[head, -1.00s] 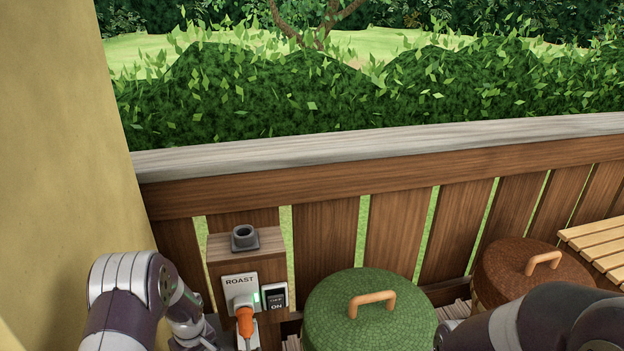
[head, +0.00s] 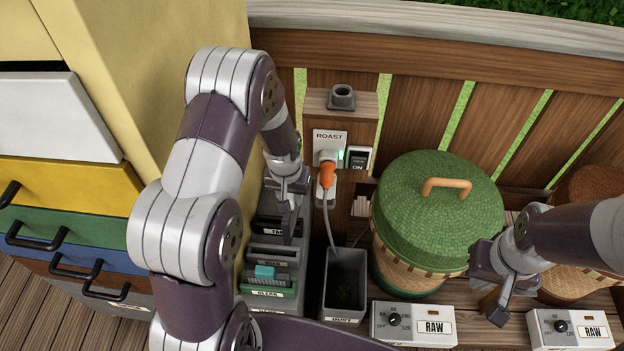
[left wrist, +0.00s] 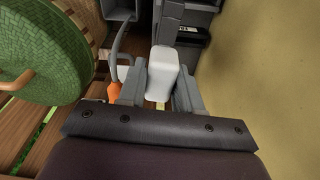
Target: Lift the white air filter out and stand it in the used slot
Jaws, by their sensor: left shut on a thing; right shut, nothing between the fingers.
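The white air filter shows as a pale rounded block (left wrist: 162,72) in the left wrist view, between the two grey fingers of my left gripper (left wrist: 160,98). My left gripper (head: 289,222) is shut on it and points down over the grey slotted rack (head: 297,278) in the head view. The filter is hidden behind my fingers and arm there, so I cannot tell whether it is clear of the rack.
A teal-topped piece (head: 265,273) sits in the rack. A grey open bin (head: 361,292) stands right of it. An orange plug (head: 327,176) with a hanging cable is in the ROAST post. A green lidded basket (head: 430,215) and a yellow wall (head: 150,60) flank the area.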

